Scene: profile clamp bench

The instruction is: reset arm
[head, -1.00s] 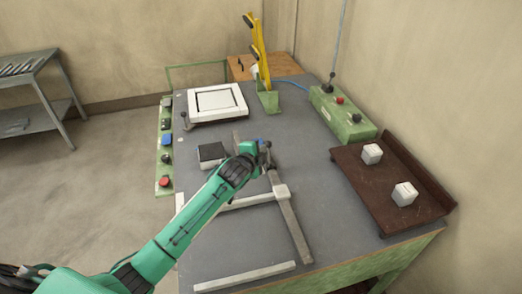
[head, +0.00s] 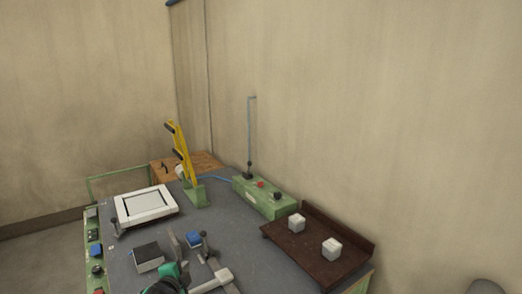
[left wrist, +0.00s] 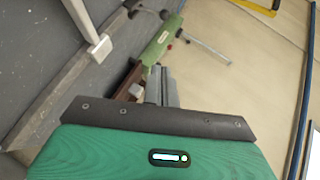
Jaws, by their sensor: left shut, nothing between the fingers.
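My left gripper (head: 174,272) shows at the bottom edge of the head view, where the green hand is largely cut off. In the left wrist view its grey fingers (left wrist: 162,86) are together, with nothing held between them. In the head view, a clamp with a blue block (head: 193,238) and a dark lever stands just beyond the hand. A white profile (head: 215,281) lies to the right of the hand, and a grey block with a black top (head: 147,256) stands to its left. My right gripper is in neither view.
The bench (head: 228,228) carries a white frame (head: 145,204), a yellow-armed tool on a green stand (head: 184,160), a green control box (head: 263,196) and a brown tray (head: 312,262) with two white blocks. Green-mounted buttons line the left edge. A wall rises behind.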

